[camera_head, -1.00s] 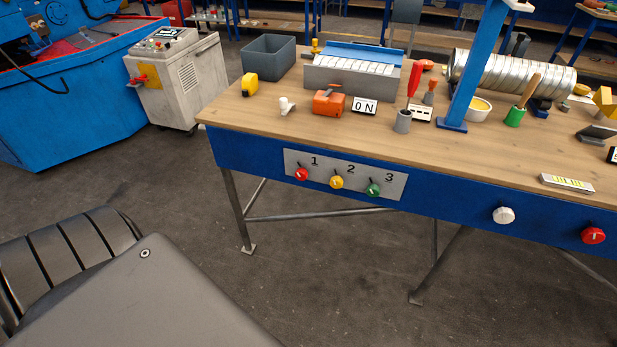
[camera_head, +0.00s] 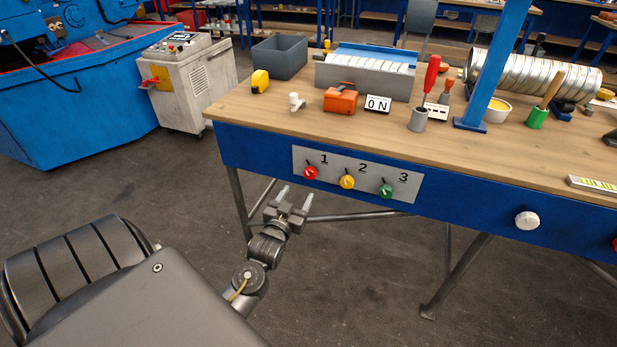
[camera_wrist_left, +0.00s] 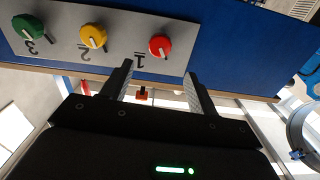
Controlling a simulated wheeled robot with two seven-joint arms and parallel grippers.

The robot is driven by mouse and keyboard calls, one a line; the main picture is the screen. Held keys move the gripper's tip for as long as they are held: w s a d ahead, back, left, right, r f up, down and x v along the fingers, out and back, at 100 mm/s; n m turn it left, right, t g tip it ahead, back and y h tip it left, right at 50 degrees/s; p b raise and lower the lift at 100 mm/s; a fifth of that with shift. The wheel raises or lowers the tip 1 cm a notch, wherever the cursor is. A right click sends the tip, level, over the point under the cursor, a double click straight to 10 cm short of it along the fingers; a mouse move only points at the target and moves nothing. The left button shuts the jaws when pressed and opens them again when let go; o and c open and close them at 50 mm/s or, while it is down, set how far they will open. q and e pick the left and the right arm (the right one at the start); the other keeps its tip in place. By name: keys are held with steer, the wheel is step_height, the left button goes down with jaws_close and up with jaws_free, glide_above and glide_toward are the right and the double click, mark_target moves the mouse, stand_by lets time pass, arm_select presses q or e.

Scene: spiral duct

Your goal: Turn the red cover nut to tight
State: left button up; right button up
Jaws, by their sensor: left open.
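A round red knob (camera_head: 310,173) with a pale pointer sits under the number 1 on the grey panel (camera_head: 330,188) on the blue bench front. Another red knob (camera_head: 615,243) is cut off at the right edge. I cannot tell which one is the cover nut; no tight mark is readable. My left gripper (camera_head: 296,196) is open and empty, in front of and slightly below the panel. In the left wrist view, which is upside down, the numbered red knob (camera_wrist_left: 160,46) lies just beyond the gap between the fingers (camera_wrist_left: 158,70), apart from them. My right gripper is not in view.
A yellow knob (camera_head: 347,182) and a green knob (camera_head: 386,191) sit beside the red one on the panel. A white knob (camera_head: 527,220) is farther right. The wooden bench top (camera_head: 260,120) overhangs above. The floor before the bench is clear.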

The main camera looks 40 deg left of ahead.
mark_target(309, 175)
arm_select(q)
steer(key=x, duration=1)
steer(key=shift+c, duration=0.2)
steer(key=c, duration=0.9)
